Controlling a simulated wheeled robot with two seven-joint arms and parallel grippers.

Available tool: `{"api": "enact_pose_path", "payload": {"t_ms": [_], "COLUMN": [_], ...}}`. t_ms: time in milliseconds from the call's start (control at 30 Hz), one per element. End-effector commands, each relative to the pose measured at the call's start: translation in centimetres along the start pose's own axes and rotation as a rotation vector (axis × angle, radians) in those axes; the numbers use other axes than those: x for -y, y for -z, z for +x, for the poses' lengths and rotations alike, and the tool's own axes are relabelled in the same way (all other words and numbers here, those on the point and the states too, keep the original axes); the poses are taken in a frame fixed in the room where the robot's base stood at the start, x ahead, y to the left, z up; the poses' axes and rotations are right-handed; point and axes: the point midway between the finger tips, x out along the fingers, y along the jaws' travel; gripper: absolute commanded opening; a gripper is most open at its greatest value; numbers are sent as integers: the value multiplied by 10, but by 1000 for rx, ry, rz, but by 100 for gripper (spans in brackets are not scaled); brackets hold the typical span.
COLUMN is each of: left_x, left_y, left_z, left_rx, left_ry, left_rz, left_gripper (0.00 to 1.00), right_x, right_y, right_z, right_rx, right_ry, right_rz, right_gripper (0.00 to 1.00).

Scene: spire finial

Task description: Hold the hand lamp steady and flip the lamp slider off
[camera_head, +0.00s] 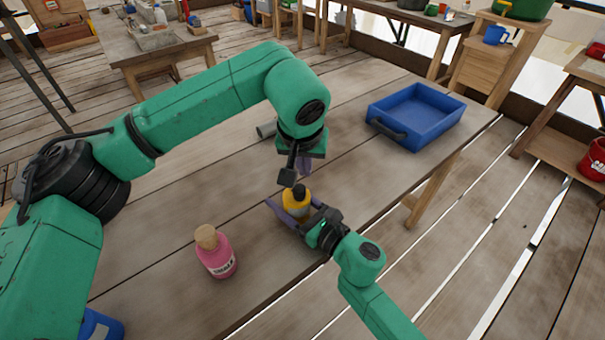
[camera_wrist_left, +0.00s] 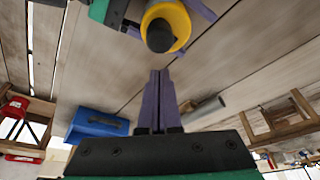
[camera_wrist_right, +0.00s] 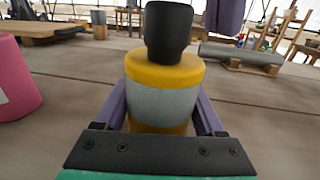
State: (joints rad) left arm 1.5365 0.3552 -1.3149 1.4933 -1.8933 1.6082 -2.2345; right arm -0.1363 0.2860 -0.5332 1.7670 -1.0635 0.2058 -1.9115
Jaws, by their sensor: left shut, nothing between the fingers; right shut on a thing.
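The hand lamp (camera_head: 296,204) is a short yellow and grey cylinder with a black top. It stands upright over the wooden table, and I cannot tell whether its base touches the table. My right gripper (camera_head: 291,212) is shut on its body, one purple finger on each side, as the right wrist view (camera_wrist_right: 162,108) shows. My left gripper (camera_head: 304,168) is shut and empty, pointing down just above and behind the lamp. In the left wrist view its closed fingertips (camera_wrist_left: 160,73) are close to the lamp's black top (camera_wrist_left: 160,36) but apart from it. I cannot make out the slider.
A pink bottle with a cork (camera_head: 216,252) stands left of the lamp. A grey cylinder (camera_head: 266,130) lies behind, on a wooden rest in the right wrist view (camera_wrist_right: 250,67). A blue tray (camera_head: 416,115) sits at the table's far right. Bare table lies between them.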

Motion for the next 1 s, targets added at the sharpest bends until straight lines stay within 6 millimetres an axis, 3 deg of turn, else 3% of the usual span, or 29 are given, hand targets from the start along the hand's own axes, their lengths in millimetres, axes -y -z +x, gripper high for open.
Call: {"api": "enact_pose_path", "payload": {"t_ms": [67, 300, 433, 600, 900, 933, 1000], "left_x": [0, 0, 0, 0, 0, 0, 0], "left_y": [15, 13, 13, 12, 12, 12, 12], "left_z": [-1, -62, -85, -96, -96, -96, -96], "left_rx": [-4, -6, -5, -2, -2, -2, -2], "left_ry": [0, 0, 1, 0, 0, 0, 0], "left_rz": [-1, 1, 1, 1, 1, 0, 0], "left_gripper": [0, 0, 0, 0, 0, 0, 0], "right_x": [0, 0, 0, 0, 0, 0, 0], "right_y": [0, 0, 0, 0, 0, 0, 0], "right_z": [0, 0, 0, 0, 0, 0, 0], "right_rx": [1, 0, 0, 0, 0, 0, 0], "right_ry": [0, 0, 0, 0, -1, -1, -1], "right_rz": [0, 0, 0, -1, -1, -1, -1], "right_gripper": [8, 8, 8, 8, 8, 75, 100]}}
